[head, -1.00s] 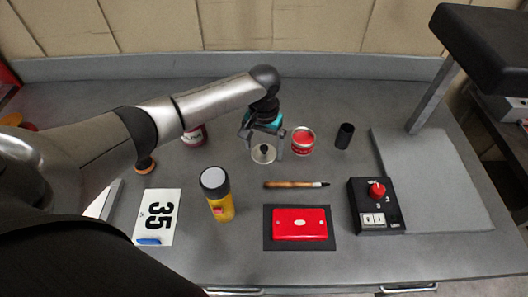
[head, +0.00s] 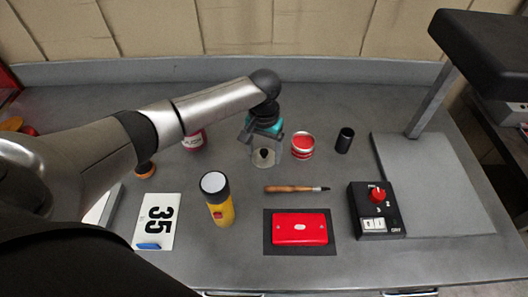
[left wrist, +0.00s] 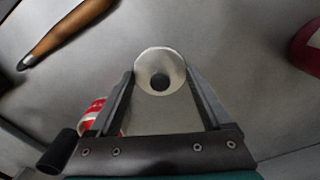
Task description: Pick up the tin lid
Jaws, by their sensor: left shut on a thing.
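The tin lid (head: 265,158) is a pale round metal disc with a dark knob in its middle. My left gripper (head: 263,148) reaches down from above and is shut on the lid. In the left wrist view, the lid (left wrist: 160,60) sits between the two fingertips, which touch it on opposite sides. I cannot tell whether it is clear of the table. The open red tin (head: 302,145) stands just right of the gripper, and it also shows partly behind a finger in the left wrist view (left wrist: 92,108). My right gripper is not in view.
A brush (head: 292,189) and a red box on a dark mat (head: 268,241) lie in front. A black cylinder (head: 345,139) and a switch box (head: 377,212) are right. A yellow flashlight (head: 219,210), a number card (head: 145,205) and a red-and-white can (head: 194,140) are left.

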